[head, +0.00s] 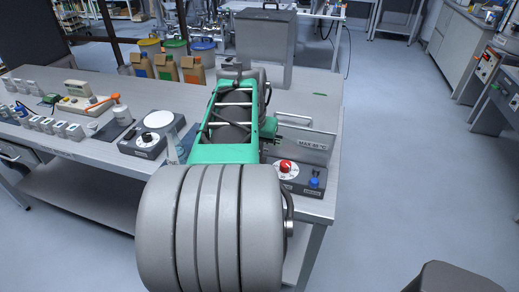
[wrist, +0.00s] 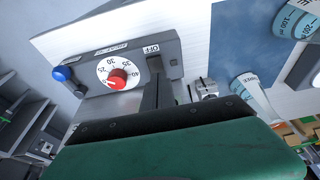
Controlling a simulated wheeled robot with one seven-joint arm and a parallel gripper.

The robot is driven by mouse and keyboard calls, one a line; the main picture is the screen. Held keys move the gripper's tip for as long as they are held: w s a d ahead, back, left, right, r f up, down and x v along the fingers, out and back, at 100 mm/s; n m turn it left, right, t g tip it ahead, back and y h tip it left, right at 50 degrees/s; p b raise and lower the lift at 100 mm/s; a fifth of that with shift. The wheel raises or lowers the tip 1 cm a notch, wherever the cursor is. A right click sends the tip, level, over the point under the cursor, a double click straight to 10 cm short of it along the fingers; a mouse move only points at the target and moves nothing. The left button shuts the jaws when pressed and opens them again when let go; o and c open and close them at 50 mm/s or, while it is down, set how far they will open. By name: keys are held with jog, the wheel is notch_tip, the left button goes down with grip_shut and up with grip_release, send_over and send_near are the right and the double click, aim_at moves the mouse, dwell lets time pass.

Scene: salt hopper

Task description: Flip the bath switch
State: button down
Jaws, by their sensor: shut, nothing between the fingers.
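The bath control panel (head: 300,178) is a grey box with a red dial and a blue knob at the table's right front corner. It also shows in the wrist view (wrist: 176,50), with the red dial (wrist: 118,78), the blue knob (wrist: 62,74) and an OFF label (wrist: 151,49). My gripper (wrist: 157,88) is shut and empty, its narrow dark fingers at the panel just below the OFF label. The fingers cover the spot beneath that label, so I cannot make out the switch or tell whether they touch it. In the head view my arm hides the fingertips.
A metal bath labelled MAX (head: 313,145) stands behind the panel. A device with a round white plate (head: 158,119) stands left of my arm. Several cardboard boxes (head: 166,67) stand farther back. Open floor lies right of the table.

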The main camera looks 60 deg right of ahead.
jog(key=v, duration=1.1)
jog(key=shift+a+b, duration=0.2)
jog(key=shift+b, duration=0.1)
jog(key=shift+s, duration=0.1)
jog(key=w+a+f+n+t, duration=0.1)
jog(key=w+a+f+n, duration=0.25)
jog(key=a, duration=0.35)
jog(key=w+a+f+n+y, duration=0.1)
jog(key=w+a+f+n, duration=0.15)
jog(key=w+a, duration=0.35)
jog(key=w+a+f+n+t, duration=0.1)
jog(key=w+a+f+n, duration=0.25)
jog(key=a, duration=0.45)
jog(key=s+a+f+n+y, duration=0.1)
jog(key=a+f+n, duration=0.2)
jog(key=a, duration=0.4)
jog(key=a+f+n+y, duration=0.1)
jog(key=a+f+n, duration=0.2)
jog(key=a, duration=0.5)
jog(key=shift+s+t, duration=0.35)
jog(key=shift+t, duration=0.05)
jog(key=shift+d, duration=0.1)
